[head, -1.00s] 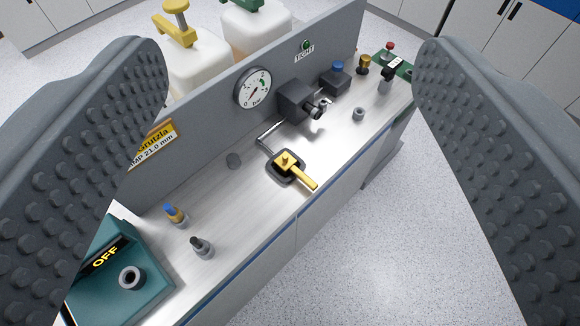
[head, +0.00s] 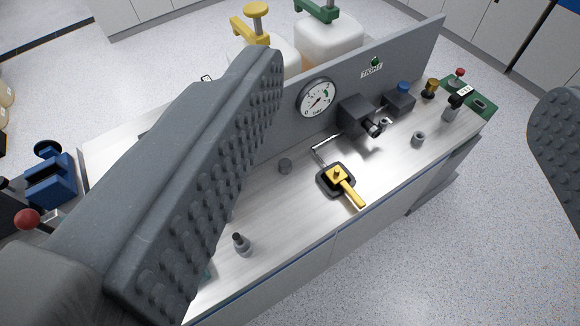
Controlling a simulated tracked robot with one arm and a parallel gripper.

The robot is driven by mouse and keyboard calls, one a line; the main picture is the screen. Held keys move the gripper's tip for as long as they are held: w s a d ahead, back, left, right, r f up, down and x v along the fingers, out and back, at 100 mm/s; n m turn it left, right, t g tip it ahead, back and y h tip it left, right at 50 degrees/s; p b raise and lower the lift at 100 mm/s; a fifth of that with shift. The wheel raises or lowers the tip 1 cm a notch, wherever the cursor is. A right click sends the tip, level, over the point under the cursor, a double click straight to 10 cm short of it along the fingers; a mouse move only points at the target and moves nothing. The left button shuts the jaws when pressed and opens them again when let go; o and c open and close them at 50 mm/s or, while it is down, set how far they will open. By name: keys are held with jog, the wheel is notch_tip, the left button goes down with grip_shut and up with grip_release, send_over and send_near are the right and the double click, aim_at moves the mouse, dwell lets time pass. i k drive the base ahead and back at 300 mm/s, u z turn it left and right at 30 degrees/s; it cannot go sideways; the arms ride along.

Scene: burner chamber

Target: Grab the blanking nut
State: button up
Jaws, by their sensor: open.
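A small grey hollow nut (head: 418,139) stands on the bench top, right of the black valve block. A darker grey round piece (head: 285,166) sits at the foot of the grey panel, left of the yellow lever. I cannot tell for certain which of them is the blanking nut. My gripper (head: 409,82) is open and empty. Its left finger fills the left middle of the view and its right finger is cut by the right edge. Both nut-like pieces show between the fingers, and neither is touched. The left finger hides the bench's left part.
The bench (head: 275,215) carries a yellow lever (head: 347,187), a black valve block (head: 357,115) and a small grey fitting (head: 241,244). A gauge (head: 317,99) is on the upright panel (head: 410,65). Blue equipment (head: 50,179) stands at left. The floor (head: 420,270) in front is clear.

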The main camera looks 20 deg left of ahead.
aim_at(285, 164)
jog(key=k, duration=1.25)
jog(key=z, duration=0.65)
jog(key=i, duration=1.95)
jog(key=u, duration=0.5)
